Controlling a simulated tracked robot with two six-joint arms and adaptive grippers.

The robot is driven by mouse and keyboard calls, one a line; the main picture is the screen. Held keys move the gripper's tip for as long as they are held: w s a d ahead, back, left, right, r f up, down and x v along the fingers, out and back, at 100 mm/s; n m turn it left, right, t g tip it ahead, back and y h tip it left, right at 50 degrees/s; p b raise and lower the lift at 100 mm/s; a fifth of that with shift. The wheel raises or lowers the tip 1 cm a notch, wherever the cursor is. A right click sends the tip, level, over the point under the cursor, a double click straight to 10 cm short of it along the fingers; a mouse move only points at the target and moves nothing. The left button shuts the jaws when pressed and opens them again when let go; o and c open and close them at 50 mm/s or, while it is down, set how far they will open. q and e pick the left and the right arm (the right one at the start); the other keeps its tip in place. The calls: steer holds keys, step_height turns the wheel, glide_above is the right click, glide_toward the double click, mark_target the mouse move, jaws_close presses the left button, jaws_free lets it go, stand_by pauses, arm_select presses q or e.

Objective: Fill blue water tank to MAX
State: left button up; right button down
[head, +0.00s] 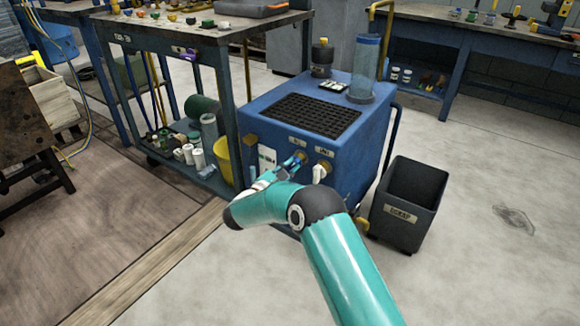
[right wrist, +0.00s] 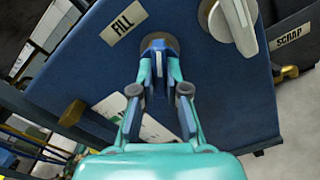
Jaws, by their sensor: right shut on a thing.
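The blue cabinet (head: 345,135) has a clear bluish cylinder (head: 366,65) standing on top at its back right; I cannot make out a MAX mark or a water level. My right gripper (head: 297,160), also in the right wrist view (right wrist: 158,85), is shut on the knob's blue handle, pointing straight at the panel. A second knob with a white lever (head: 319,172) is to its right, untouched. My left gripper is not in view.
A black SCRAP bin (head: 410,203) stands right of the cabinet. A workbench cart (head: 200,40) with bottles on its lower shelf and a yellow bucket (head: 223,160) stands close on the left. The floor in front right is clear.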

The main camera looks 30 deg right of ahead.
steer(key=c, duration=1.2)
jaws_free()
steer(key=v, duration=1.2)
steer(key=shift+f, duration=0.15)
